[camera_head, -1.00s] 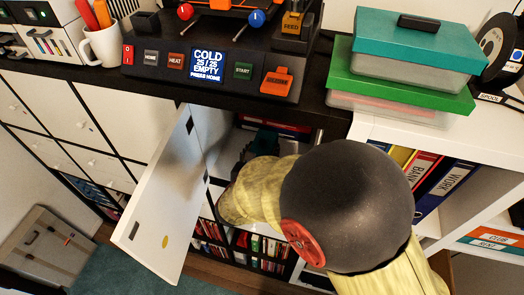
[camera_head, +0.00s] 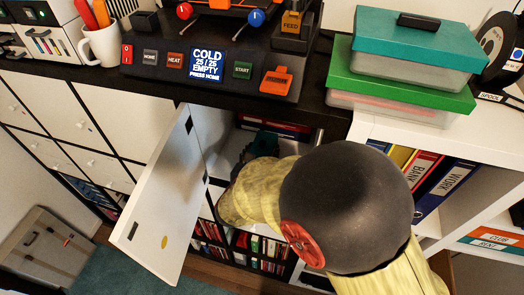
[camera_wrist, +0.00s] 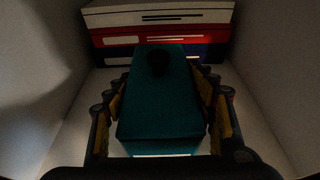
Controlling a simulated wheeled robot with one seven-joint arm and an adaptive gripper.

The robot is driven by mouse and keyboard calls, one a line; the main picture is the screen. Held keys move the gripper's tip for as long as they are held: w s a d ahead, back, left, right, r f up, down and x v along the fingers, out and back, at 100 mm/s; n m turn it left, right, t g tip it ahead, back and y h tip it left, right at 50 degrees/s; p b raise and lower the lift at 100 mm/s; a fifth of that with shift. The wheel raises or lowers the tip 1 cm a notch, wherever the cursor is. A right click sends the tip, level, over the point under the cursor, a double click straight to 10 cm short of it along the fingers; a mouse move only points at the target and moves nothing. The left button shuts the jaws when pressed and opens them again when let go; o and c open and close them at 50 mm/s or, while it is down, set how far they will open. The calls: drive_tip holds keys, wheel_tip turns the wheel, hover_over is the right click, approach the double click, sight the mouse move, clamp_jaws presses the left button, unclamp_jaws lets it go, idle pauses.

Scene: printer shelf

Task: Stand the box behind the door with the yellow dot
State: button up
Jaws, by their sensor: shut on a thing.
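The white door (camera_head: 158,200) with the yellow dot (camera_head: 165,242) stands open, swung out to the left of its cubby. My gripper (camera_wrist: 163,82) reaches into the cubby and is shut on a teal box (camera_wrist: 160,112), with a finger along each long side. The box has a dark round spot on its top near the far end. In the head view only a small dark teal part of the box (camera_head: 264,142) shows; my arm and gripper hide the rest. In the dim wrist view I cannot tell whether the box touches the cubby floor.
Stacked red, white and blue flat boxes or binders (camera_wrist: 160,35) lie at the back of the cubby. White side walls (camera_wrist: 265,70) stand close on both sides. The black shelf top (camera_head: 220,97) overhangs the opening. Binders (camera_head: 440,180) stand in the right cubby.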

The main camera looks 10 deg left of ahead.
drive_tip(key=shift+f, duration=0.25)
idle(0.4)
drive_tip(key=o, duration=1.4)
drive_tip(key=shift+c, duration=0.2)
drive_tip(key=shift+s, duration=0.1)
drive_tip(key=d+v, duration=0.1)
drive_tip(key=v, duration=1)
drive_tip(key=shift+s+a+r, duration=0.15)
drive_tip(key=shift+s+a, duration=0.25)
drive_tip(key=shift+a, duration=0.1)
